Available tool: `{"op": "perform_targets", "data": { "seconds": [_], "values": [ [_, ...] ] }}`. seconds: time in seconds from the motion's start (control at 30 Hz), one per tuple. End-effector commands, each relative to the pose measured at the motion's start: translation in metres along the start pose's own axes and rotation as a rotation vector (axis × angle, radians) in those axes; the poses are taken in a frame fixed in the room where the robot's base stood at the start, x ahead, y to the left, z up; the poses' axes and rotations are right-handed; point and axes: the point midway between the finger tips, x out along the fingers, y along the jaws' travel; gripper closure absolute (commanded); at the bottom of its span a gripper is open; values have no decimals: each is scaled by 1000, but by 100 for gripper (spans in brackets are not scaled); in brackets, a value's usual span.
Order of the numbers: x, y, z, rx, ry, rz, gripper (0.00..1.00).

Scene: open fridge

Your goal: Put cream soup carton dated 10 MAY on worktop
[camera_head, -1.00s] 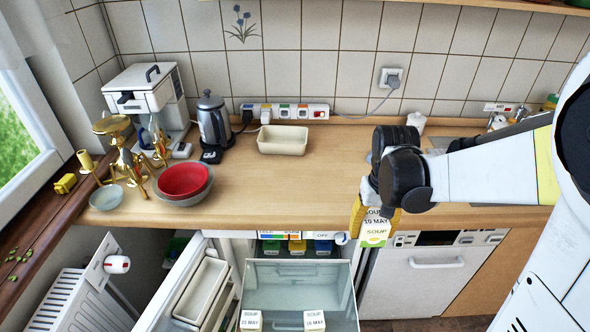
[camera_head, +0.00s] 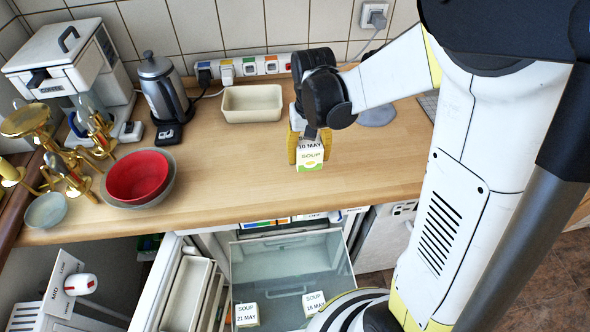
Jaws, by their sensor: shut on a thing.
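The cream soup carton (camera_head: 310,158) has a white and green face with "SOUP" and "10 MAY" in print. My gripper (camera_head: 307,147) is shut on it, its yellow fingers on either side. The carton is over the wooden worktop (camera_head: 240,165), right of its middle; I cannot tell whether its base touches the wood. Two other soup cartons are in the open glass fridge drawer below: one dated 21 MAY (camera_head: 247,314) and one that seems to read 16 MAY (camera_head: 313,303).
A cream dish (camera_head: 252,103), a kettle (camera_head: 164,88), a coffee machine (camera_head: 72,75), a red bowl (camera_head: 138,177) and brass scales (camera_head: 60,145) stand at the back and left. The worktop between the red bowl and the carton is clear. The fridge door (camera_head: 168,285) stands open below.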

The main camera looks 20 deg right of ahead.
Motion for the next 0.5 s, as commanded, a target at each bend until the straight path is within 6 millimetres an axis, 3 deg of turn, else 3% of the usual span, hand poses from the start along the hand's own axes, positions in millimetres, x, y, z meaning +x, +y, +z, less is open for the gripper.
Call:
{"op": "perform_targets", "data": {
  "seconds": [0.2,0.37,0.5],
  "values": [
    [19,-28,-12,-1,0,0,84],
    [29,-31,-14,1,0,0,84],
    [52,-30,-13,1,0,0,84]
  ]
}}
